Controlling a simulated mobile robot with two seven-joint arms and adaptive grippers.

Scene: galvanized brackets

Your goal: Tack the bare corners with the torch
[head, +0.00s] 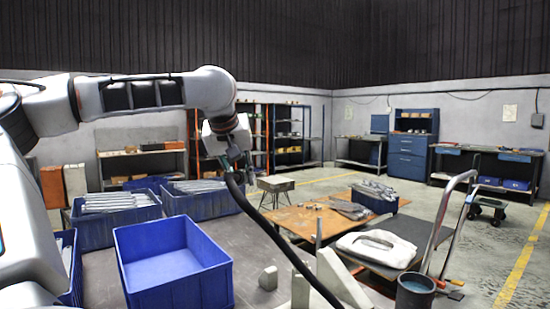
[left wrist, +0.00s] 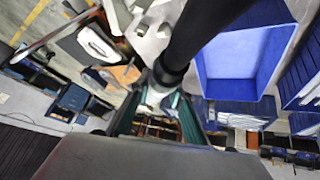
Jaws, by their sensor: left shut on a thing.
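My left gripper (head: 232,163) is raised above the back of the bench and is shut on the torch. The torch's thick black hose (head: 268,228) runs from the gripper down to the right, past the bench's front edge. In the left wrist view the torch (left wrist: 178,62) passes between the green-edged fingers, a pale part showing at the fingers. Its working tip is hard to make out. Pale grey angular pieces stand on the bench: a small block (head: 268,279), and a larger sloped piece (head: 340,280) partly behind the hose. I cannot tell which corners are bare. My right gripper is not in view.
An empty blue bin (head: 183,296) stands on the grey bench. Blue bins behind it (head: 92,232) hold long grey metal parts. A brown table (head: 298,220) with metal pieces and a cart with a white part (head: 376,249) stand to the right, near a grey bucket (head: 415,291).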

